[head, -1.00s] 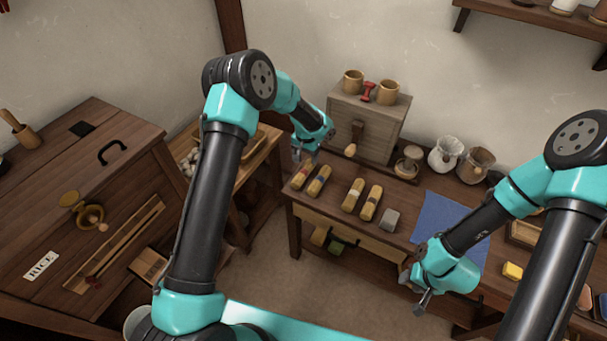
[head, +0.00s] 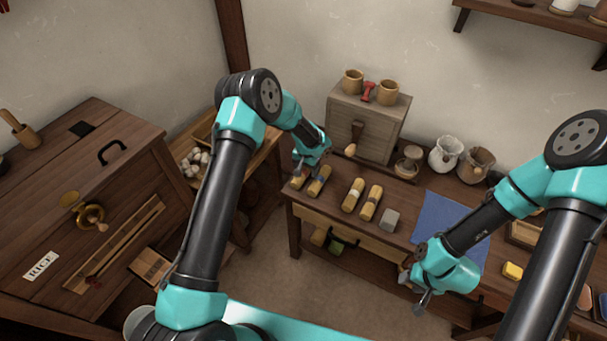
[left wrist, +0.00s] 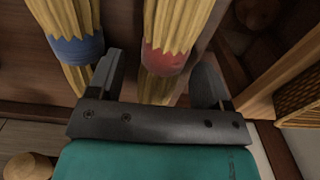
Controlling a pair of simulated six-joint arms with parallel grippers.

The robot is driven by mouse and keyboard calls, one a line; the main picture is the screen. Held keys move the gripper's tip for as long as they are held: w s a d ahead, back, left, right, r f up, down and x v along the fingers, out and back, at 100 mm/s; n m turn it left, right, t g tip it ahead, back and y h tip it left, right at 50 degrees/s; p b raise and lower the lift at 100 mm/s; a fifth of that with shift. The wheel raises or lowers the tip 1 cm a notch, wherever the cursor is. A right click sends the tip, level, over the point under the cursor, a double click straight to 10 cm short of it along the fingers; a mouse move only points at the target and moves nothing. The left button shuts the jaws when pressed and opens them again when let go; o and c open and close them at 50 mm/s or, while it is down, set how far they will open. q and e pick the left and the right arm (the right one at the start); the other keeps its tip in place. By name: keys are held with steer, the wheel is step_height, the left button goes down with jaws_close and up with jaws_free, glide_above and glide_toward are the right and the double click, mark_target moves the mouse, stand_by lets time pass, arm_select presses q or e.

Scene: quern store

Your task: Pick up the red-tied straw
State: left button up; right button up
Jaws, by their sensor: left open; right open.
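The red-tied straw (left wrist: 163,60) is a pale yellow bundle with a red band, seen in the left wrist view between the fingers of my left gripper (left wrist: 157,80). In the head view, the near end of the red-tied straw (head: 297,184) shows at the table's left end; its band is hidden by my left gripper (head: 303,170). That gripper is open, with one finger in the gap between the red-tied and blue-tied bundles. My right gripper (head: 414,289) is open and empty at the table's front edge.
A blue-tied bundle (head: 319,182) lies close beside. Two pale-tied bundles (head: 354,195) (head: 371,203) and a grey block (head: 389,220) lie further right. A wooden quern cabinet (head: 367,125) stands behind. A blue cloth (head: 440,220) lies at right.

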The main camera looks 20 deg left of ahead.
arm_select(q)
steer(key=shift+f, duration=0.3)
steer(key=shift+c, duration=0.3)
steer(key=c, duration=0.9)
steer(key=shift+c, duration=0.2)
step_height(320, 180, up, 10)
steer(key=shift+r, duration=0.1)
stand_by(0.7)
